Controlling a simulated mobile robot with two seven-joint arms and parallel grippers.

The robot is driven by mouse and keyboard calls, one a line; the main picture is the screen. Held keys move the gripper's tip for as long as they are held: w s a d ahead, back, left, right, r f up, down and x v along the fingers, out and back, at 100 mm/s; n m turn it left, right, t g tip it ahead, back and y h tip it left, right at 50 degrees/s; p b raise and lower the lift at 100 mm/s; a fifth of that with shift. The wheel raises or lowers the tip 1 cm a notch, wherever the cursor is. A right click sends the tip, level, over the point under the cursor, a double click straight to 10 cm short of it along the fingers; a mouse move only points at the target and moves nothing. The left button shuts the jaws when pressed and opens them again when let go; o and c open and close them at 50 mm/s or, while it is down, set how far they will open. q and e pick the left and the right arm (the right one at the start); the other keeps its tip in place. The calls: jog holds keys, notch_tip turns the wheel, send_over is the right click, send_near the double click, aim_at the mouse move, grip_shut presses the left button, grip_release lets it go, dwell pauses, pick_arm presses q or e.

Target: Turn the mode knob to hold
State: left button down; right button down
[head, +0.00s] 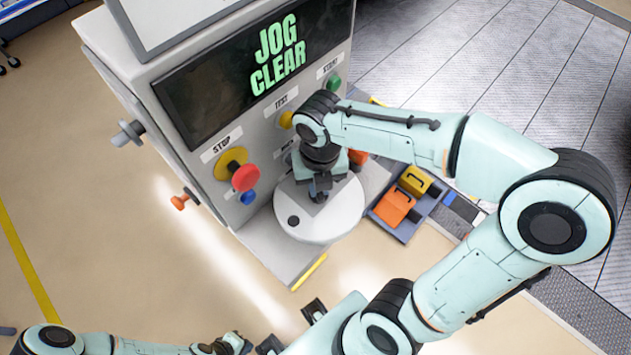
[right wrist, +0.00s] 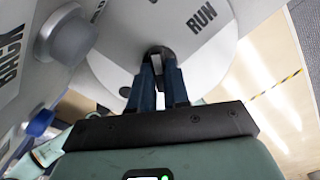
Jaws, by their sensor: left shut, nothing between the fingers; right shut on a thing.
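A grey machine (head: 150,70) has a round pale disc (head: 330,225) low on its front. My right gripper (head: 320,190) is at the disc and hides part of it. In the right wrist view, my right gripper's blue fingers (right wrist: 160,82) are shut on a dark knob (right wrist: 159,53) in front of the pale disc (right wrist: 115,45). The word RUN (right wrist: 202,22) is printed on the disc, right of the knob. The knob's pointing direction is hidden by the fingers. My left gripper (head: 238,346) is shut and empty at the bottom edge, away from the machine.
The machine's screen (head: 250,75) reads JOG CLEAR. A red STOP button (head: 245,178), a blue button (head: 248,197) and a green START button (head: 333,82) are on the front. A blue tray (head: 408,225) with orange and yellow blocks is right of the disc.

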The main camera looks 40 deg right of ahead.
jog(key=c, duration=1.1)
grip_release()
pick_arm(q)
jog(key=w+r+p, duration=0.1)
jog(key=r+p, duration=0.1)
jog(key=shift+w+r, duration=0.3)
jog(key=shift+w, duration=0.1)
pick_arm(e)
notch_tip(320, 180, up, 14)
jog(key=shift+f, duration=0.25)
